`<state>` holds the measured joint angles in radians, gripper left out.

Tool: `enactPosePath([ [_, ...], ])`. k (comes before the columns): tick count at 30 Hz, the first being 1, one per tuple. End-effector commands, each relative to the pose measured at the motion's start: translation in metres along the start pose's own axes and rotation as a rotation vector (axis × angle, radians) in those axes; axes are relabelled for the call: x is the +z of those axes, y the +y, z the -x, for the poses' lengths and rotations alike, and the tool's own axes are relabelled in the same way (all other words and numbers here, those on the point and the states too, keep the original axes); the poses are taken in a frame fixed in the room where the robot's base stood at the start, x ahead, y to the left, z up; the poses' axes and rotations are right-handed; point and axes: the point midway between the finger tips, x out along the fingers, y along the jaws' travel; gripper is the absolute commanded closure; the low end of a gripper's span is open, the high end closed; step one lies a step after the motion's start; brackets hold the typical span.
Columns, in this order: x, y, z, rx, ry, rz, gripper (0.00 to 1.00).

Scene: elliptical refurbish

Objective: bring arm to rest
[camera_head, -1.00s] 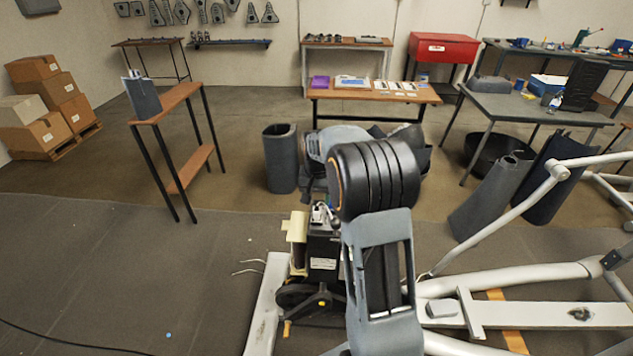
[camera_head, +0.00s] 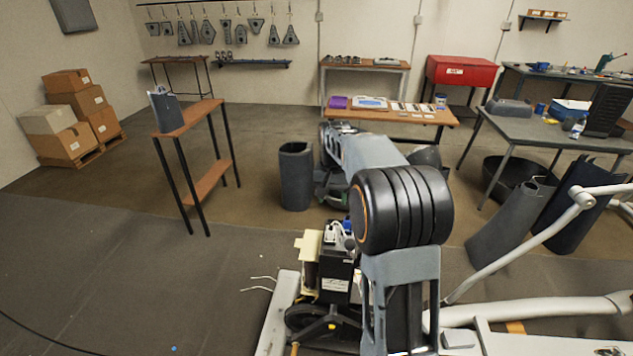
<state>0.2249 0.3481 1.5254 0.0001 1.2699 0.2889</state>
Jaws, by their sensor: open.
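My arm rises in the lower middle of the camera_head view, with a grey upright link and a black ribbed elbow joint on top. From the elbow a grey link reaches away from the camera toward the back. My gripper is not visible; the far end of the arm is hidden behind the elbow and link. Right beside the arm, to its left, is the elliptical machine's drive unit (camera_head: 335,277), black with a white label and exposed wiring. The machine's white frame (camera_head: 560,312) runs to the lower right.
A narrow wooden shelf stand (camera_head: 190,118) stands at left. A dark curved cover (camera_head: 296,178) stands upright behind the drive unit; other covers (camera_head: 505,228) lean at right. A wooden table (camera_head: 400,117) and grey table (camera_head: 545,130) are behind.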

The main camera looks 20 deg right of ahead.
Motion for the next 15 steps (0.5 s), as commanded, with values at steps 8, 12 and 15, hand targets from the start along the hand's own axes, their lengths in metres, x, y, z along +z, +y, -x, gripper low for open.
enactPosePath([
  [8,0.002,0.001,-0.016,-0.002,0.009,0.064,0.47],
  [12,0.036,0.006,-0.028,-0.002,0.015,0.148,0.47],
  [15,0.077,0.007,-0.024,-0.01,0.057,0.233,0.47],
])
